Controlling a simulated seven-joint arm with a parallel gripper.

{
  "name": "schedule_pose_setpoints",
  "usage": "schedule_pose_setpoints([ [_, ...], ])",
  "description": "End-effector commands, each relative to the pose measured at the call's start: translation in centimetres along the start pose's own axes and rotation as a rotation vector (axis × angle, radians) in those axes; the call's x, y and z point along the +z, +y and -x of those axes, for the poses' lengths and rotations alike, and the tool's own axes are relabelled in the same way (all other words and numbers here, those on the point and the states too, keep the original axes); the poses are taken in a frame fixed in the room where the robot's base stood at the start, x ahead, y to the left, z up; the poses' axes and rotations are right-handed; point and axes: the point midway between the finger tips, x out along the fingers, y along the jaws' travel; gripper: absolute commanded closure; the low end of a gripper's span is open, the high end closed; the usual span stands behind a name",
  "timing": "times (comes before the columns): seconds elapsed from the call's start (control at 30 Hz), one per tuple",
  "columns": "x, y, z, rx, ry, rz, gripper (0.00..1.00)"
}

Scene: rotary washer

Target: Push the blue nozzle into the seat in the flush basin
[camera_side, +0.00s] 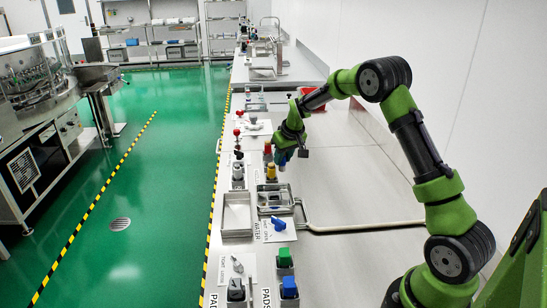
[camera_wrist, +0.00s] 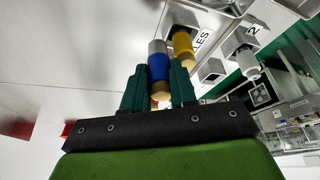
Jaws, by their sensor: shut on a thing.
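In the side view the nozzle (camera_side: 282,166) shows as a small blue spot under my gripper (camera_side: 281,160), above the bench and behind the flush basin. The flush basin (camera_side: 276,209) is a grey metal box on the bench, nearer the camera than my gripper. Its seat is too small to make out.
A yellow nozzle (camera_side: 271,172) stands in a holder close to my gripper; it also shows in the wrist view (camera_wrist: 183,44). A red nozzle (camera_side: 267,148) stands behind it. The bench at right is mostly clear.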

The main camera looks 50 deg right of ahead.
Motion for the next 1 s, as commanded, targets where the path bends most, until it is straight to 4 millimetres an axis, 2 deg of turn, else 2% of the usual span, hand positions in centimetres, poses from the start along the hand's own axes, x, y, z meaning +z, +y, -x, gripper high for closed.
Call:
schedule_pose_setpoints([
  [0.3, 4.4, -0.3, 2.5, -0.001, 0.001, 0.0, 1.0],
  [0.5, 6.1, -0.8, 3.4, -0.003, 0.002, 0.006, 1.0],
  [0.57, 6.2, -1.6, 3.6, -0.008, 0.006, 0.024, 1.0],
  [0.8, 5.5, -7.1, 6.0, -0.02, 0.025, 0.09, 1.0],
  [0.9, 5.4, -8.3, 7.0, -0.016, 0.02, 0.071, 1.0],
  [1.0, 5.5, -8.0, 7.3, -0.005, 0.007, 0.017, 1.0],
])
